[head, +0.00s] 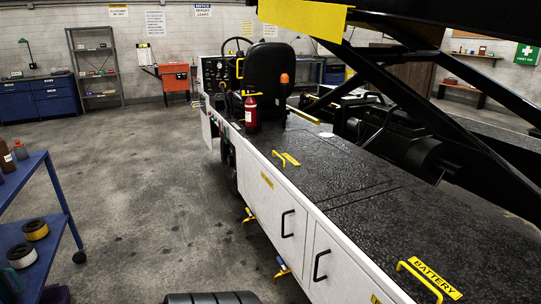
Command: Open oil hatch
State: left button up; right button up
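The belt loader has a long black textured top deck (345,185). A small yellow handle (280,158) with a yellow label beside it stands on the deck behind the seat; the label is too small to read. Thin seam lines of a panel (335,192) show near it, and the panel lies flush with the deck. A second yellow handle (420,280) is nearer, beside a label reading BATTERY. No label reading oil can be made out. Neither of my grippers is in view.
White side doors (290,222) with black handles face the open floor (160,190). A red extinguisher (251,112) stands by the black seat (268,68). Black lift beams (440,105) cross above the deck's right side. A blue cart (62,200) stands at left.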

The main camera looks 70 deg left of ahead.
aim_at(320, 171)
jog(key=u, duration=2)
jog(key=i+j+z, duration=0.1)
jog(key=z, duration=0.25)
jog(key=i+j+z, duration=0.1)
jog(key=j+z, duration=0.15)
jog(key=z, duration=0.15)
jog(key=j+z, duration=0.35)
jog(key=i+l, duration=0.05)
jog(key=l, duration=0.05)
